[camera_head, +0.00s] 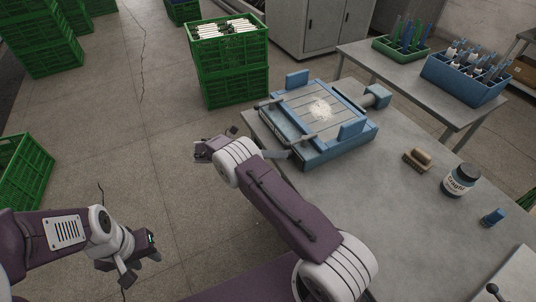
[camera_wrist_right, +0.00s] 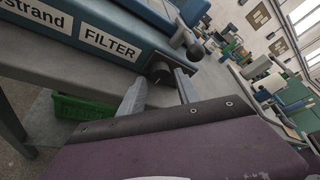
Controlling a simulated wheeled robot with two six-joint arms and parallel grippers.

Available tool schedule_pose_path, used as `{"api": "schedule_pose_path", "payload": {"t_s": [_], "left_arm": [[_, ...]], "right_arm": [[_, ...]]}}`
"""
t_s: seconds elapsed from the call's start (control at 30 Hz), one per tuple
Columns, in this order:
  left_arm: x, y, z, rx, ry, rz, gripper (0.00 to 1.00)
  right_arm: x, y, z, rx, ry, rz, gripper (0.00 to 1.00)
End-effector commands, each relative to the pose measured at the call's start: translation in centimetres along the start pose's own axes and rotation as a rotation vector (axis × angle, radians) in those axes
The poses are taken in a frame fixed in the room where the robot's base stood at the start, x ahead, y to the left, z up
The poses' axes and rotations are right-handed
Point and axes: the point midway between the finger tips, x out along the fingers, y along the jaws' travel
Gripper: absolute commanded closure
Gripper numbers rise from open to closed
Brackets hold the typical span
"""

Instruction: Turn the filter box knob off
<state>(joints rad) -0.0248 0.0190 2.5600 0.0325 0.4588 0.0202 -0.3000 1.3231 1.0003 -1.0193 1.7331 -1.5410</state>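The filter box (camera_head: 337,152) is a blue box at the near left edge of the grey table, with a mesh top bearing white fluff. Its blue front, labelled FILTER (camera_wrist_right: 110,42), shows in the right wrist view. A round black knob (camera_wrist_right: 159,72) sits on that front, right of the label. My right gripper (camera_wrist_right: 158,86) is open, its two fingers apart on either side of the knob; I cannot tell whether they touch it. In the head view its wrist hides most of it. My left gripper (camera_head: 137,266) hangs at the lower left, away from the box; its opening is unclear.
Green crates (camera_head: 235,88) are stacked behind the box. A second table (camera_head: 395,72) carries bins. Floor at left is mostly clear.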

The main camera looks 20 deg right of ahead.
Motion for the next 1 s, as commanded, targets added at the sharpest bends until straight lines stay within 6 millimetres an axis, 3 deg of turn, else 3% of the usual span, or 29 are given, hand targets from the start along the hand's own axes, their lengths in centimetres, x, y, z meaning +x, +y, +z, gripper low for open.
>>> {"api": "schedule_pose_path", "payload": {"t_s": [0.2,0.4,1.0], "left_arm": [[1.3,0.0,0.1,0.0,0.0,0.0,0.64],[2.1,0.0,0.2,0.0,0.0,0.0,0.64],[2.2,0.0,0.2,0.0,0.0,0.0,0.64]], "right_arm": [[-4.5,0.4,-0.2,0.002,-0.001,0.004,0.6],[-6.8,0.3,-0.2,-0.001,-0.001,0.001,0.6],[-7.5,0.0,-0.1,-0.002,0.001,-0.001,0.6]]}}
